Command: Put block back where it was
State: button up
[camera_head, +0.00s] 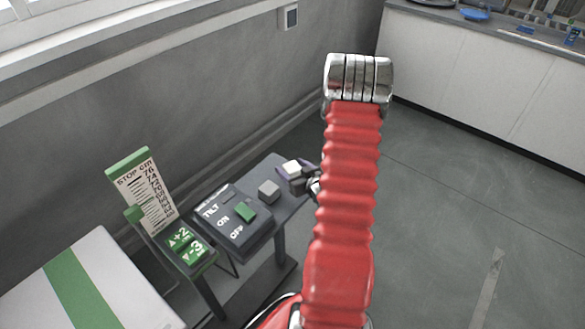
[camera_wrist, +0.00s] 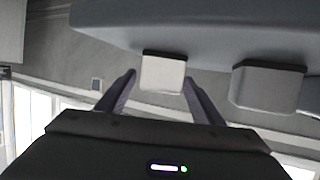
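A white block (camera_head: 292,167) sits at the far right end of a dark table (camera_head: 290,205). It also shows in the wrist view (camera_wrist: 162,72), against the table surface, which appears upside down there. My gripper (camera_wrist: 160,80) has its two dark fingers apart, one on each side of the white block. A narrow gap shows at the left finger; whether the right finger touches cannot be told. In the head view my gripper (camera_head: 300,180) is at the white block, partly hidden behind my red arm. A grey block (camera_head: 269,191) stands beside it on the table, also in the wrist view (camera_wrist: 268,88).
A control box (camera_head: 235,220) labelled TILT, ON and OFF, with a green switch, stands left of the grey block. Further left are a green +2/-3 button panel (camera_head: 188,247), a STOP CM scale (camera_head: 148,190) and a white surface with a green stripe (camera_head: 110,285). Floor on the right is clear.

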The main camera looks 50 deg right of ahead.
jog(key=v, duration=1.2)
jog(key=shift+w+r, duration=0.1)
jog(key=shift+r, duration=0.05)
dwell(0.7)
